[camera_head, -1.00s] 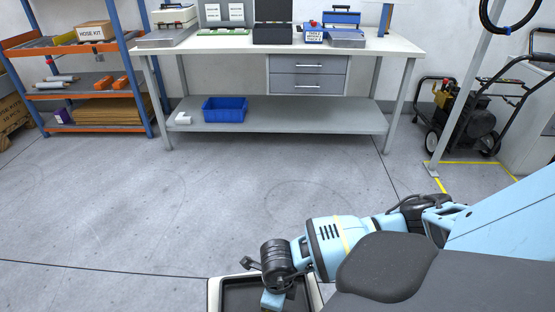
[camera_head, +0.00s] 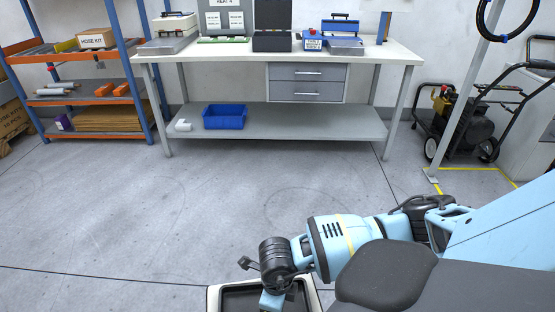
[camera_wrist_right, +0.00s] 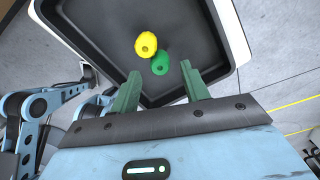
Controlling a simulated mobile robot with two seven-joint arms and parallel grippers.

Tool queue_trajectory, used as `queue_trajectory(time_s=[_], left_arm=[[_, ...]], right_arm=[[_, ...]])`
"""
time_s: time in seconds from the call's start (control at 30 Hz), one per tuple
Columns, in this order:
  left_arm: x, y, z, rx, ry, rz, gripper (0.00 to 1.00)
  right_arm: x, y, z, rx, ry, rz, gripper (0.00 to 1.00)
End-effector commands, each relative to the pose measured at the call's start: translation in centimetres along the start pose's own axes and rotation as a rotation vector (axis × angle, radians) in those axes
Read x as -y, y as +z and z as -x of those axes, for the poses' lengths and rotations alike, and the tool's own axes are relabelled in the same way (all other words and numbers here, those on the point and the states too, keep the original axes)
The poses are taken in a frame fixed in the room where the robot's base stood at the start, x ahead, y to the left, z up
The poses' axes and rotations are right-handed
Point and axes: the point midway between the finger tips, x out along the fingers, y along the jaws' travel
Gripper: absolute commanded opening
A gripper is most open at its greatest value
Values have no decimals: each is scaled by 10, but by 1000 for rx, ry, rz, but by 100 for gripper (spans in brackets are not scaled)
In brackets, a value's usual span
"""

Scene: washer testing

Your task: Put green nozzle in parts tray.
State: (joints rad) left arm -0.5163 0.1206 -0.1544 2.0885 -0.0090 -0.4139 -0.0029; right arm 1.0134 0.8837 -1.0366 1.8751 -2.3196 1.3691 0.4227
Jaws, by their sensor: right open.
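The green nozzle (camera_wrist_right: 160,64) lies on the dark floor of a tray with a light rim (camera_wrist_right: 231,22), touching or very close to a yellow nozzle (camera_wrist_right: 146,43). My right gripper (camera_wrist_right: 160,90) is open and empty, its two green fingers apart and pointing toward the tray. In this view the green nozzle appears just beyond the gap between the fingertips. In the head view the tray (camera_head: 213,297) is cut off at the bottom edge, and my right arm hides part of it and the nozzles. My left gripper is in neither current view.
A workbench (camera_head: 225,56) with cases on top and a blue bin (camera_head: 224,117) on its lower shelf stands at the back. An orange and blue rack (camera_head: 95,102) is at left, a wheeled machine (camera_head: 465,125) at right. The floor between is clear.

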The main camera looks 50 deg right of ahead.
Motion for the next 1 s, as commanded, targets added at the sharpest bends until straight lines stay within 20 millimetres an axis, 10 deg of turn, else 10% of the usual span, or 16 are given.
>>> queue_trajectory(time_s=[0.4, 1.0], left_arm=[[-3, -1, 9, 4, 1, 9, 59], [-2, 1, 12, 9, 3, 1, 59]], right_arm=[[0, 1, 75, 3, 0, 1, 46], [-6, 0, 83, 1, 21, 2, 46]])
